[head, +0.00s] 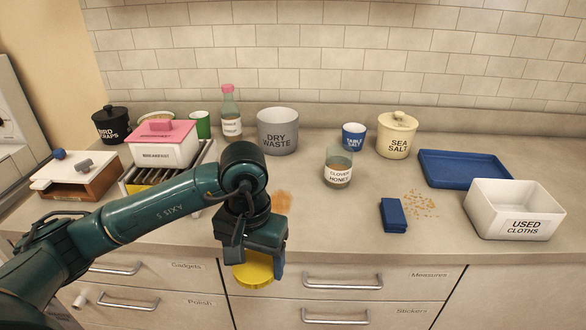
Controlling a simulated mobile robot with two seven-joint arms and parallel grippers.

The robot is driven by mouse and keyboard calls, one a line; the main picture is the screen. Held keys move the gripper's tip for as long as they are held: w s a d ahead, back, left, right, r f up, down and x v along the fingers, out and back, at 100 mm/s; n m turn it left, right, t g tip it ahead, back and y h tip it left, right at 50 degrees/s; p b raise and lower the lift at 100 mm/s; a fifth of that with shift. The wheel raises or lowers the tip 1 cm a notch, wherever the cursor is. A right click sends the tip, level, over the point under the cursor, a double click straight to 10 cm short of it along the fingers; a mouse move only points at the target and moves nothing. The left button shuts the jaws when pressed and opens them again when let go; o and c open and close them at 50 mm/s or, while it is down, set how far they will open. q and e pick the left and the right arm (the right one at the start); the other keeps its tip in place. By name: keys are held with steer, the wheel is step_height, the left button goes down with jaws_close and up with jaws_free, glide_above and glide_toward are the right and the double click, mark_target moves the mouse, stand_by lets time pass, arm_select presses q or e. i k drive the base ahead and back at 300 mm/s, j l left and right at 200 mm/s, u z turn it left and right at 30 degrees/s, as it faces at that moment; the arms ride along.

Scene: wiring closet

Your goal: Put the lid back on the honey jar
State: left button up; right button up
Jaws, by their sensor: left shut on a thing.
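The honey jar (338,168) is a glass jar with a white "Clover Honey" label. It stands upright and open on the counter, right of centre. My left gripper (254,262) is shut on a round yellow lid (254,270). It holds the lid low at the counter's front edge, in front of the drawers, to the left of and nearer than the jar. The gripper partly hides the lid's upper side. My right gripper is not in view.
Behind the jar are a grey Dry Waste bin (278,131), a blue Table Salt cup (353,137) and a Sea Salt crock (397,135). A folded blue cloth (393,215) and crumbs (421,205) lie to the right, near a white Used Cloths bin (513,210) and a blue tray (465,168).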

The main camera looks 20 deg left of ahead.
mark_target(339, 159)
steer(key=u, duration=1.75)
steer(key=k+l, duration=0.1)
steer(key=l, duration=0.25)
steer(key=k+l, duration=0.1)
steer(key=l, duration=0.25)
steer(key=k+l, duration=0.1)
steer(key=l, duration=0.25)
steer(key=k+l, duration=0.1)
steer(key=l, duration=0.25)
